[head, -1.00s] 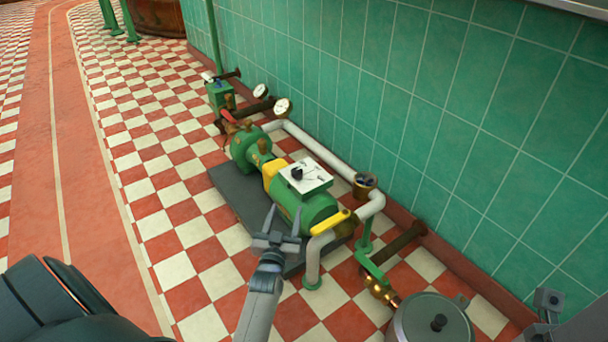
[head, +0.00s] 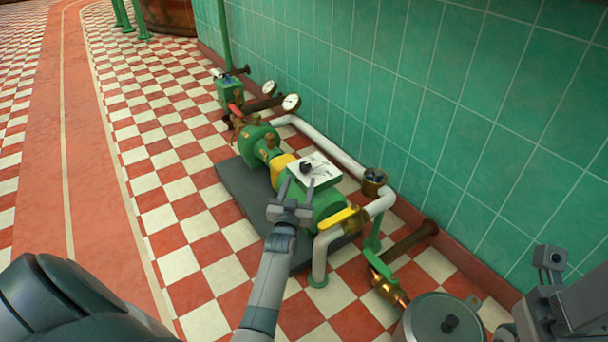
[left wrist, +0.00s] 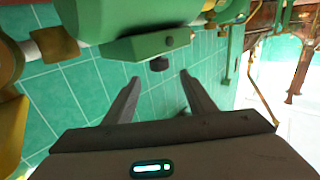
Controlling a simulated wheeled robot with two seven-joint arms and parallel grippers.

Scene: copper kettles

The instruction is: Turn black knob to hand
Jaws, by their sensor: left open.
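The black knob (head: 306,166) stands on the white top plate (head: 322,176) of the control box on the green pump motor. The plate's markings and the knob's pointer are too small to read. In the left wrist view a dark stub that looks like the knob (left wrist: 159,64) stands out from the green box (left wrist: 145,44), just beyond the fingertips. My left gripper (head: 297,185) is open and empty, close to the near side of the plate and apart from the knob. Its fingers also show in the left wrist view (left wrist: 160,84). My right gripper's fingers are out of view.
A yellow lever (head: 338,218) and a white pipe (head: 320,256) stand right of my left gripper. The green tiled wall (head: 430,130) rises behind the pump. A grey lidded vessel (head: 425,322) with its own black knob stands at the lower right. The checkered floor at left is clear.

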